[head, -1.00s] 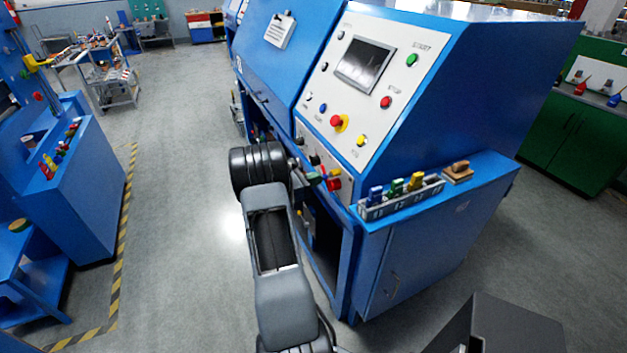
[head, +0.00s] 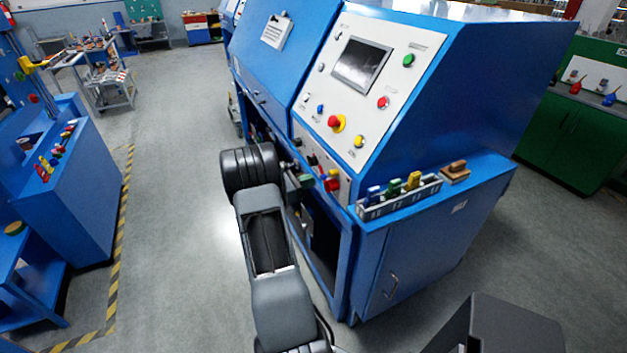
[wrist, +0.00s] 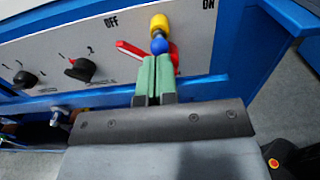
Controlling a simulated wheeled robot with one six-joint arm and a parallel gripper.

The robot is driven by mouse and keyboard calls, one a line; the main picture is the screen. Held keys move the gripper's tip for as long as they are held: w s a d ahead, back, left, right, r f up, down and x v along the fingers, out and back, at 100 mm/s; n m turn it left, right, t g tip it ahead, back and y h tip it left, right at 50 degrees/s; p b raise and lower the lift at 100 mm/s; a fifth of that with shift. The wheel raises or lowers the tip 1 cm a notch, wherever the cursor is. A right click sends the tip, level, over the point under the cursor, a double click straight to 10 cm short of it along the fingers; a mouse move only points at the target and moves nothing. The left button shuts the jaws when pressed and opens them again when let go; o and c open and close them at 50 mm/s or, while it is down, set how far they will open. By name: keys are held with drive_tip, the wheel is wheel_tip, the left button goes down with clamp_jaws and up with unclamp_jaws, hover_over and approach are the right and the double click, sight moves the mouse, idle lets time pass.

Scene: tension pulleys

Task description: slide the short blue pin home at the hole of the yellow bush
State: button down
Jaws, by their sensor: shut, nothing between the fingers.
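My gripper (wrist: 155,78) has green finger pads pressed together, with nothing between them. In the wrist view its tips point at a round blue end (wrist: 159,46), which I take as the short blue pin; whether they touch it I cannot tell. Just beyond it, in line, is the yellow bush (wrist: 160,22), with a bit of grey between the two. The hole is hidden. In the head view my gripper (head: 305,181) is at the lower front of the blue machine, left of a small yellow part (head: 333,172); the blue pin cannot be made out there.
A red lever (wrist: 132,51) lies right behind the fingers, on the grey panel marked OFF and ON. Black knobs (wrist: 80,69) are to the left. A blue cabinet (head: 425,225) with a rack of coloured pieces (head: 400,200) juts out at right. Open floor lies left.

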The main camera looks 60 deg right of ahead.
drive_tip(key=shift+v, duration=2.8)
drive_tip(key=s+a+f+m+t+y, duration=0.1)
drive_tip(key=s+a+f+m+y, duration=0.1)
drive_tip(key=a+m+y, duration=0.3)
drive_tip(key=s+a+f+m+t+y, duration=0.1)
drive_tip(key=a+f+m+t+y, duration=0.15)
drive_tip(key=a, duration=0.45)
drive_tip(key=a+r+m+t+y, duration=0.1)
drive_tip(key=a+r+t+y, duration=0.2)
drive_tip(key=a, duration=1.1)
drive_tip(key=a+r+m+t+y, duration=0.2)
drive_tip(key=a+r+t+y, duration=0.2)
drive_tip(key=a+r+t, duration=0.4)
drive_tip(key=w+a+r, duration=0.1)
drive_tip(key=a+r, duration=0.2)
drive_tip(key=a, duration=0.4)
drive_tip(key=shift+a+r, duration=0.3)
drive_tip(key=shift+r, duration=0.1)
drive_tip(key=shift+s, duration=0.1)
